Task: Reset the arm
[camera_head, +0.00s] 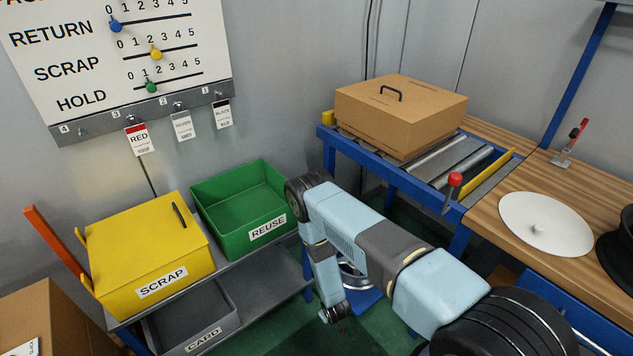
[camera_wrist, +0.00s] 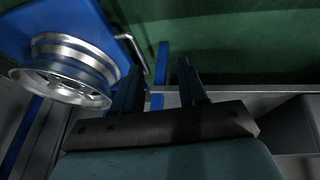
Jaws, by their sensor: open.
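My arm (camera_head: 350,225) is bent in the middle of the head view, with its last part hanging down between the shelf cart and the blue conveyor stand. My gripper (camera_wrist: 158,72) is open in the wrist view, its two dark fingers apart with nothing between them. In the head view its tip is small and dark at the bottom of the hanging part. A silver wheel rim (camera_wrist: 65,72) on a blue support lies to the left of the fingers in the wrist view, apart from them. In the head view the arm partly hides the rim (camera_head: 352,276).
A yellow SCRAP box (camera_head: 150,255) and a green REUSE bin (camera_head: 240,210) stand on the grey cart at left. A cardboard box (camera_head: 400,115) sits on the roller conveyor. A wooden bench (camera_head: 500,215) at right holds a white disc (camera_head: 545,225) and a red-handled clamp (camera_head: 570,145).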

